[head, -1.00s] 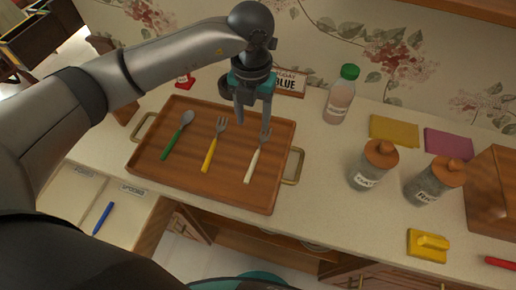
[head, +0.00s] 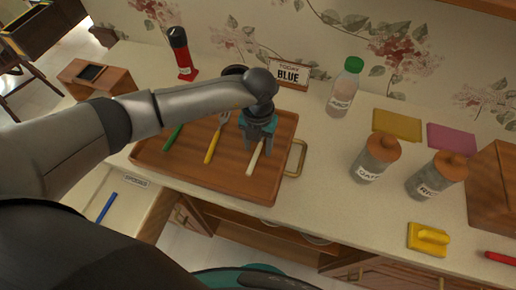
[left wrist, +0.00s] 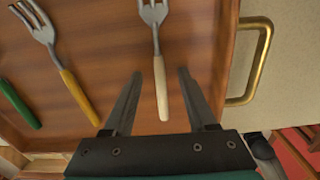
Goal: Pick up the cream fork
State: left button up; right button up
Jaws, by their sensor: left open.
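The cream fork (head: 255,160) lies on the wooden tray (head: 227,186), at the tray's right side. In the head view my left gripper (head: 258,147) is low over it and hides its metal head. In the left wrist view the cream fork (left wrist: 160,85) shows its tines at the top and its cream handle pointing down between my fingers. My left gripper (left wrist: 158,95) is open, with one finger on each side of the handle and nothing held. My right gripper is not in view.
A yellow-handled fork (head: 212,147) and a green-handled utensil (head: 172,138) lie left on the tray. A brass tray handle (head: 296,158) stands at the right. A bottle (head: 345,88), two jars (head: 376,158) and a sign (head: 288,73) stand behind and right.

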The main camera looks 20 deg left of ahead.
pick_arm(q)
grip_shut()
dwell(0.4)
